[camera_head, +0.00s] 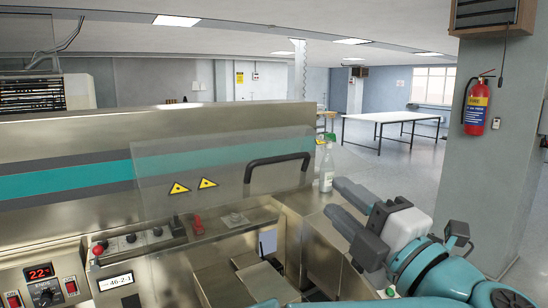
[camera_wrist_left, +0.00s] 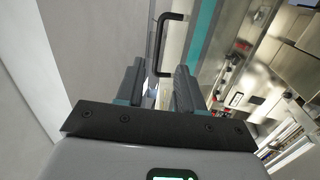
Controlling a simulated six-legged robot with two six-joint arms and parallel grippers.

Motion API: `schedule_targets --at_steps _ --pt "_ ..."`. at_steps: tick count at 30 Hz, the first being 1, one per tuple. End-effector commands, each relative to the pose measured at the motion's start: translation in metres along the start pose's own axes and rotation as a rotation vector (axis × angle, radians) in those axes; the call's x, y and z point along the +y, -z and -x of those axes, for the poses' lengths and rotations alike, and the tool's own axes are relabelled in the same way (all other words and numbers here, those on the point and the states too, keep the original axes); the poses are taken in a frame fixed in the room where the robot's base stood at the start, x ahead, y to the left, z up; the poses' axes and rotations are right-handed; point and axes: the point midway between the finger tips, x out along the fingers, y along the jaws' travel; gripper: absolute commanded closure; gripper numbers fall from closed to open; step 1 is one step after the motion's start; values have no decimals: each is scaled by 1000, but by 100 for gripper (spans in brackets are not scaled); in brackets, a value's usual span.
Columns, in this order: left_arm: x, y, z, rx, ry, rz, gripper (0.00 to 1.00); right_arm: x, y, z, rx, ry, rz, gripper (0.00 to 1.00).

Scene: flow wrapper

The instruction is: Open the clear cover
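The clear cover (camera_head: 225,165) is a see-through panel in front of the machine's teal stripe, with yellow warning triangles. Its black bar handle (camera_head: 278,160) is at the upper right of the panel. My left gripper (camera_head: 338,202) is to the right of the cover and below the handle level in the head view, fingers pointing toward the machine. In the left wrist view the two fingers (camera_wrist_left: 157,88) are apart and empty. The handle (camera_wrist_left: 160,45) appears beyond the fingertips, roughly in line with the gap, apart from them. My right gripper is not in view.
A spray bottle (camera_head: 327,168) stands on the machine's right end, close to my left gripper's fingers. Red knobs (camera_head: 198,224) and a control panel (camera_head: 45,290) are at the front left. A fire extinguisher (camera_head: 476,108) hangs on the pillar. A white table (camera_head: 392,117) is far behind.

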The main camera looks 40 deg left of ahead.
Motion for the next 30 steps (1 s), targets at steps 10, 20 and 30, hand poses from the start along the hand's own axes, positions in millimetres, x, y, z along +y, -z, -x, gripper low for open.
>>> schedule_targets --at_steps 10,20,30 --pt "11 23 -39 57 54 39 63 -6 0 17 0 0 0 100" --pt "8 26 -117 54 51 36 63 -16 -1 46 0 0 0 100" --pt "2 28 -159 51 50 39 63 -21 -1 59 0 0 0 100"
